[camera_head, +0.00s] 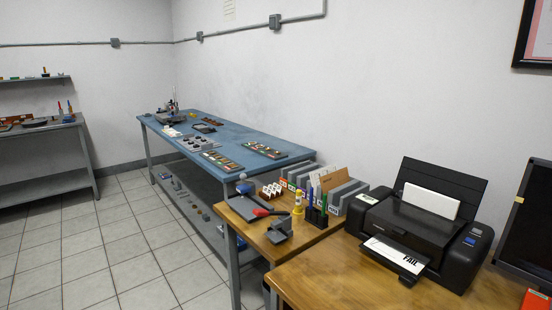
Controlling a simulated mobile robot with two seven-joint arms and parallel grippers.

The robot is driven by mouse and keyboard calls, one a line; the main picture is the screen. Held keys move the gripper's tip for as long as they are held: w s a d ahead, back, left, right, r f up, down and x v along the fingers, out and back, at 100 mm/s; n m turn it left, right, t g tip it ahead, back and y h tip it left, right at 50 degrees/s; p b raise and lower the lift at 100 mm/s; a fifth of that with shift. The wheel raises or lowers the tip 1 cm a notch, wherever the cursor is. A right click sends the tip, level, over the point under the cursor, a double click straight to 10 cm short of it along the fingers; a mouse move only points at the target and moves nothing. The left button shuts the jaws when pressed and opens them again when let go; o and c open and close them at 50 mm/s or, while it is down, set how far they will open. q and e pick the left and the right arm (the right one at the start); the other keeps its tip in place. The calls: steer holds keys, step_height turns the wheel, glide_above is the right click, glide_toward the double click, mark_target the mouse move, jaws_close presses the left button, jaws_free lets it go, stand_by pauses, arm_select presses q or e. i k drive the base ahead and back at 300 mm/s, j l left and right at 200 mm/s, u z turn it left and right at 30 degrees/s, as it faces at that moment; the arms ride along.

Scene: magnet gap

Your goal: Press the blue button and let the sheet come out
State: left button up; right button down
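A black printer (425,224) stands on the wooden desk at the right. A white sheet (397,253) lies in its front output slot, with dark print that seems to read "FAIL". Blank white paper (431,201) stands in the rear feed tray. A small control panel (473,236) sits on the printer's right side, with a bluish spot that may be the blue button; it is too small to be sure. Neither of my grippers is in view.
A dark monitor (528,232) stands right of the printer, with an orange-red item (535,300) before it. A pen holder (317,215), grey file boxes (340,195) and a stapler-like grey object (280,229) are left of it. The desk front (330,285) is clear. A blue workbench (225,137) stands beyond.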

mark_target(467, 240)
steer(key=k+l+z, duration=0.15)
steer(key=k+z, duration=0.2)
steer(key=k+l+z, duration=0.35)
steer(key=k, duration=0.2)
steer(key=i+j+z, duration=0.5)
steer(key=i+j, duration=0.15)
steer(key=j, duration=0.3)
